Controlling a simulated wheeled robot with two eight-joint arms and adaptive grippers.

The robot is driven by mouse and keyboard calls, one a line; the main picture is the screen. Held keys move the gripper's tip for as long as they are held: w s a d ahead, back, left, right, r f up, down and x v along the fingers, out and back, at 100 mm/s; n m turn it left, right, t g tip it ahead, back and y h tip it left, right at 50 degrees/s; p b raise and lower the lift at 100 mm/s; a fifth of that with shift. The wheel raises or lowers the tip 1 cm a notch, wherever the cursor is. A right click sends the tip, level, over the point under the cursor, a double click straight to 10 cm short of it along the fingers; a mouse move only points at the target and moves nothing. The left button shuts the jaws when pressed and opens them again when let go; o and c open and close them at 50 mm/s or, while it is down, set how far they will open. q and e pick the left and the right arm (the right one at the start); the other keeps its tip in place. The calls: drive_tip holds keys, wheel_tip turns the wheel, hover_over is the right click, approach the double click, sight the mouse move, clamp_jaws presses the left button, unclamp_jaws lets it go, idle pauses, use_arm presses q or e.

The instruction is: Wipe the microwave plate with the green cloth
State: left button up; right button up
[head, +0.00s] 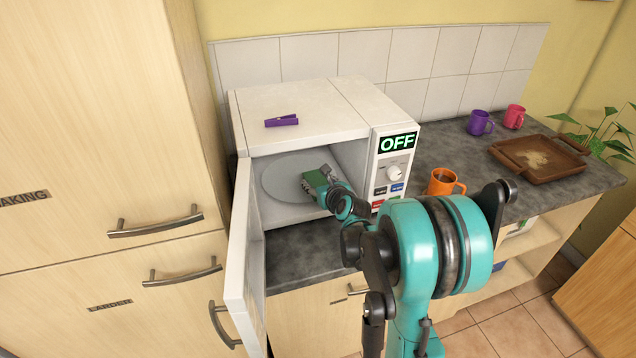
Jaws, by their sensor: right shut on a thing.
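The white microwave (300,103) stands on the dark counter with its door (243,255) swung open to the left. The round grey microwave plate (283,172) lies inside it. My right gripper (318,184) reaches into the microwave, over the right part of the plate. It is shut on the green cloth (316,182), of which a small part shows at the fingers. The gripper and arm hide part of the plate, and I cannot tell whether the cloth touches it. My left gripper is not in view.
A purple peg-like object (282,121) lies on top of the microwave. An orange mug (443,182) stands to its right on the counter. Purple (480,122) and pink (514,116) mugs and a brown tray (540,172) are further right. Tall cupboards (95,130) stand close on the left.

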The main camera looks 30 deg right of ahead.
drive_tip(key=shift+f+b, duration=0.6)
drive_tip(key=shift+f, duration=0.05)
drive_tip(key=shift+w, duration=0.1)
drive_tip(key=shift+w+d+r, duration=0.1)
drive_tip(key=shift+w+d, duration=0.2)
drive_tip(key=shift+w, duration=0.65)
drive_tip(key=shift+w+d, duration=0.25)
drive_tip(key=shift+w, duration=0.65)
drive_tip(key=shift+s+a+f+b, duration=0.1)
drive_tip(key=shift+s+a+b, duration=0.1)
drive_tip(key=shift+s, duration=0.5)
drive_tip(key=shift+s+a+f+b, duration=0.1)
drive_tip(key=shift+s+a, duration=0.1)
drive_tip(key=shift+s, duration=0.45)
drive_tip(key=shift+s+a+f+b, duration=0.1)
drive_tip(key=shift+s+a, duration=0.1)
drive_tip(key=shift+s, duration=0.5)
drive_tip(key=shift+r, duration=0.1)
